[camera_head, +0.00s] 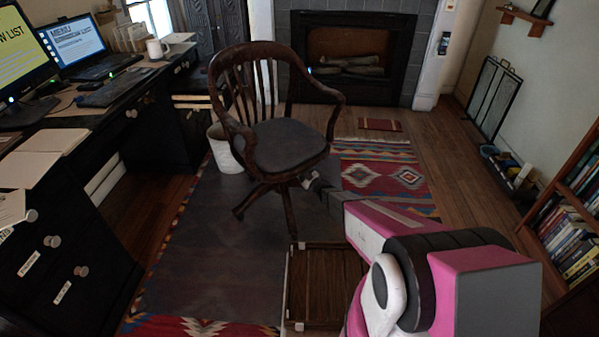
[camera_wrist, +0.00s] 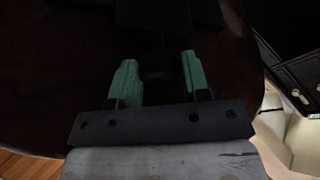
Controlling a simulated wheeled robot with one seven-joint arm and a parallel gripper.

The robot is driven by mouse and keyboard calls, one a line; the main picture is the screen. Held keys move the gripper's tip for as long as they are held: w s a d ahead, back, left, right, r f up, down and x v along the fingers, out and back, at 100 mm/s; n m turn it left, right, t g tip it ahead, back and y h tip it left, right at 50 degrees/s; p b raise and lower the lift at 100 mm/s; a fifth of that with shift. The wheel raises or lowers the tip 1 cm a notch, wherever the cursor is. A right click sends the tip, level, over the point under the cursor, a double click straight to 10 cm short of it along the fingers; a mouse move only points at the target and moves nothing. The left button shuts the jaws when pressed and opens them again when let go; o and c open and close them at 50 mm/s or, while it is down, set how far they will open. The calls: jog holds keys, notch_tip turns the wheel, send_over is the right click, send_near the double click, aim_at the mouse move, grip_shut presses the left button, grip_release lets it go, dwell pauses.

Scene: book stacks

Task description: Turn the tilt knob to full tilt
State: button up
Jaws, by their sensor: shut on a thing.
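A dark wooden swivel chair (camera_head: 288,145) with a grey seat pad stands on the rug, its seat level and its back upright. My pink and grey arm reaches to its right side, and my gripper (camera_head: 308,180) is at the underside of the seat. In the wrist view, the green fingers of my gripper (camera_wrist: 159,75) are closed around a dark rounded knob (camera_wrist: 161,65) beneath the seat. The image there is very dark, so the knob's turn angle cannot be read. In the head view the knob is hidden.
A black desk (camera_head: 70,235) with monitors runs along the left. A white bin (camera_head: 222,150) stands just behind the chair. A wooden crate-like piece (camera_head: 322,285) lies in front of the chair, beside my arm. A bookshelf (camera_head: 572,225) stands at right.

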jog(key=o, duration=0.9)
jog(key=shift+o, duration=0.2)
jog(key=v, duration=1.1)
jog(key=shift+a, duration=0.1)
